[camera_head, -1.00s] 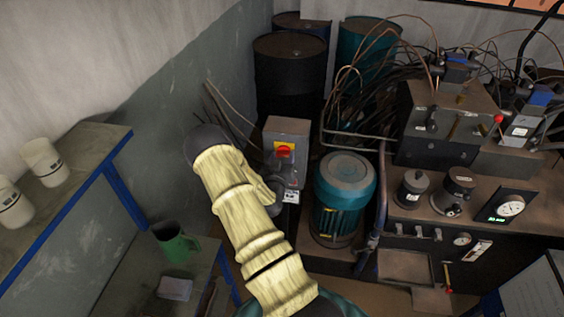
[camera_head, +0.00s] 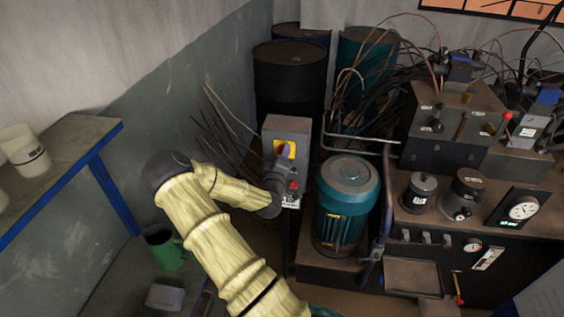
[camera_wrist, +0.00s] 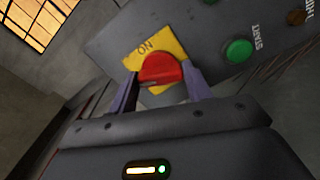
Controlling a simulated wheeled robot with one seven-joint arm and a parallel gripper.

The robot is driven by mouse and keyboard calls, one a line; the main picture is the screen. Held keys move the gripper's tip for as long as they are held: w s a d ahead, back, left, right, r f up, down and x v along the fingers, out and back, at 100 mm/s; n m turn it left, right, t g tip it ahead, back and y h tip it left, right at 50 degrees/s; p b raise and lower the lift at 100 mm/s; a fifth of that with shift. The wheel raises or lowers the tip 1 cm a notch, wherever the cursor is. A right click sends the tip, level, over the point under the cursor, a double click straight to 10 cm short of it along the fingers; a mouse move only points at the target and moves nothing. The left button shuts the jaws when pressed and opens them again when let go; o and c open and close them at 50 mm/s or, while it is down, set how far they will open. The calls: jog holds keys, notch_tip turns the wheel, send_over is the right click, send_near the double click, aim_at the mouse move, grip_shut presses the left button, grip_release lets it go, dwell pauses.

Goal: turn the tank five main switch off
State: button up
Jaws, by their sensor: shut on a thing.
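The main switch is a red rotary knob (camera_wrist: 161,69) on a yellow plate (camera_wrist: 143,53) marked ON, on a grey switch box. My gripper (camera_wrist: 160,82) is shut on the red knob, one finger on each side, in the wrist view. In the head view the grey switch box (camera_head: 300,128) stands left of the teal motor, and the yellow plate (camera_head: 291,150) shows near its top. My gripper (camera_head: 284,150) reaches the plate from below and mostly hides the knob there.
A green start button (camera_wrist: 238,50) sits right of the knob in the wrist view. A teal motor (camera_head: 346,205) stands right of the box, with dark drums (camera_head: 289,85) behind. A shelf (camera_head: 75,140) with white containers is at the left.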

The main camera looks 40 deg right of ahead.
jog(key=shift+w+n+b, duration=0.1)
jog(key=shift+n+b, duration=0.7)
jog(key=shift+n, duration=1.5)
jog(key=o, duration=1)
jog(key=shift+a, duration=0.15)
jog(key=p+v, duration=0.6)
jog(key=v, duration=1.1)
jog(key=shift+s, duration=0.25)
